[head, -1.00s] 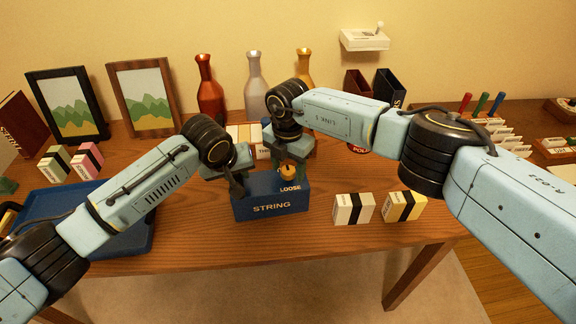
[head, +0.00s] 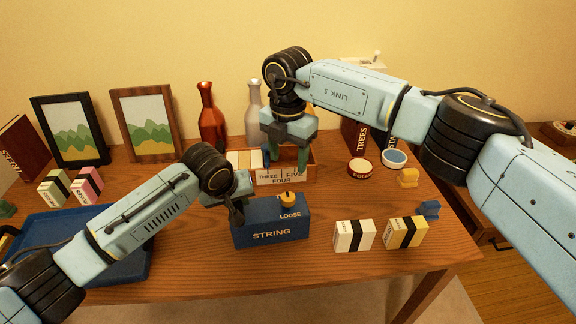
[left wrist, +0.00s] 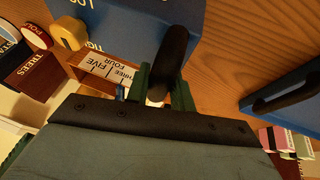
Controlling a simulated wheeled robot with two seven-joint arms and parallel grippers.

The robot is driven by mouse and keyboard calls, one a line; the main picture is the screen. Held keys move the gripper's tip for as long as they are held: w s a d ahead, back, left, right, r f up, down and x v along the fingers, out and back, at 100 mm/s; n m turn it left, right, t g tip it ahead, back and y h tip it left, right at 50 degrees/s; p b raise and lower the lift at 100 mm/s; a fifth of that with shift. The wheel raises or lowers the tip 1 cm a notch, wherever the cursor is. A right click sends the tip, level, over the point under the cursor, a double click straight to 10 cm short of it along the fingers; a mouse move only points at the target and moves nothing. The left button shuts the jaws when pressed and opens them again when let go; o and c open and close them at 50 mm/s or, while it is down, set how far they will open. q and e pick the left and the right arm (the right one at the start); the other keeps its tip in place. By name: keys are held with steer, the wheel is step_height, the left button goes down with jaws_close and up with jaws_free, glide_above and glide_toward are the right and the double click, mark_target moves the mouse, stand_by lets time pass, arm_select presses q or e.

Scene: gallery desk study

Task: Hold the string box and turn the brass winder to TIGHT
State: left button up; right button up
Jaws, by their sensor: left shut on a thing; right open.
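The blue string box (head: 270,232) stands on the desk with STRING on its front. It also shows in the left wrist view (left wrist: 135,22). The brass winder (head: 287,199) sits on its top, with LOOSE in front of it and a partly hidden label behind it. I cannot tell which way the winder points. My left gripper (head: 236,212) is shut on the box's dark upright handle (left wrist: 172,55) at its left end. My right gripper (head: 286,158) is open and empty, raised above and behind the winder, apart from it.
A wooden card box (head: 312,166) marked THREE, FOUR, FIVE stands behind the string box. White (head: 353,236) and yellow (head: 405,233) cartons stand to the right. A blue tray (head: 130,262) lies left under my left arm. Round tins (head: 360,169) stand at the back right.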

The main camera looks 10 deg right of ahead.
stand_by(0.3)
arm_select(q)
steer(key=o, duration=1)
steer(key=v, duration=1.2)
steer(key=shift+s, duration=0.15)
